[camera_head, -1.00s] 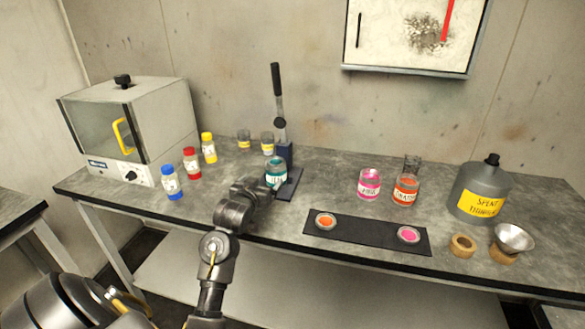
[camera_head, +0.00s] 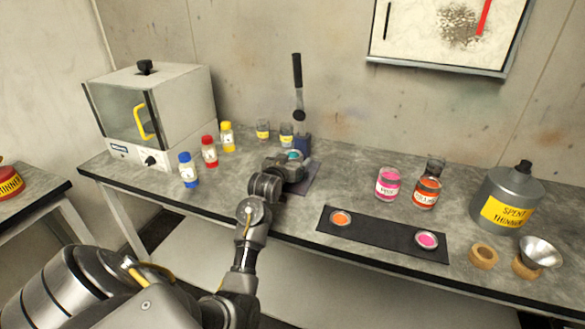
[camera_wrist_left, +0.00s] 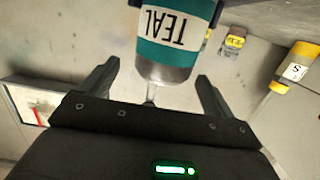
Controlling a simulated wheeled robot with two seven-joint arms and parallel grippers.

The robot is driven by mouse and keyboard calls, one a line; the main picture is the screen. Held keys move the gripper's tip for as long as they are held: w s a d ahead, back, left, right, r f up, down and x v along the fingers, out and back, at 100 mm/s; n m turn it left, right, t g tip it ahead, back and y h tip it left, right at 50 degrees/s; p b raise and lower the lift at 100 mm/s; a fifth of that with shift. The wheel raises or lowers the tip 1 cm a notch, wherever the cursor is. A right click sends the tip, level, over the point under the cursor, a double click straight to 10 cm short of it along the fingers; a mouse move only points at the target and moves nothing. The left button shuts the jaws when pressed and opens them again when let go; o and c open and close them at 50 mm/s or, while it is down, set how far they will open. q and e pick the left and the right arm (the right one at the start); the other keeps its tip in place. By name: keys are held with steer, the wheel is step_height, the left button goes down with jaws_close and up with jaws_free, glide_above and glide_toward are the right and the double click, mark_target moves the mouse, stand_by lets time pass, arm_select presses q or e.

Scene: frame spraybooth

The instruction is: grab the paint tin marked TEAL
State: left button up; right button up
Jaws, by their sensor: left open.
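The teal paint tin stands on the bench by the lever press; in the head view only a bit of its teal top (camera_head: 294,155) shows past my gripper. In the left wrist view the tin (camera_wrist_left: 175,50) appears upside down, its white TEAL label readable. My left gripper (camera_head: 290,168) is at the tin, on its near side. In the left wrist view its two fingers (camera_wrist_left: 157,78) are spread, with the tin between and just ahead of the tips. I cannot tell whether they touch it. My right gripper is not in view.
The lever press (camera_head: 298,100) stands right behind the tin. Blue (camera_head: 188,170), red (camera_head: 209,151) and yellow (camera_head: 227,137) bottles stand left. Pink (camera_head: 388,185) and orange (camera_head: 426,192) tins stand right, behind a dark mat (camera_head: 380,234). A spent thinner can (camera_head: 508,200) is far right.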

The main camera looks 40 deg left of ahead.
mark_target(295, 154)
arm_select(q)
steer(key=x, duration=0.3)
steer(key=p+x, duration=0.1)
steer(key=x, duration=0.1)
steer(key=shift+a+f, duration=0.15)
steer(key=shift+f, duration=0.1)
steer(key=shift+s, duration=0.1)
steer(key=c, duration=1.3)
steer(key=shift+r, duration=0.1)
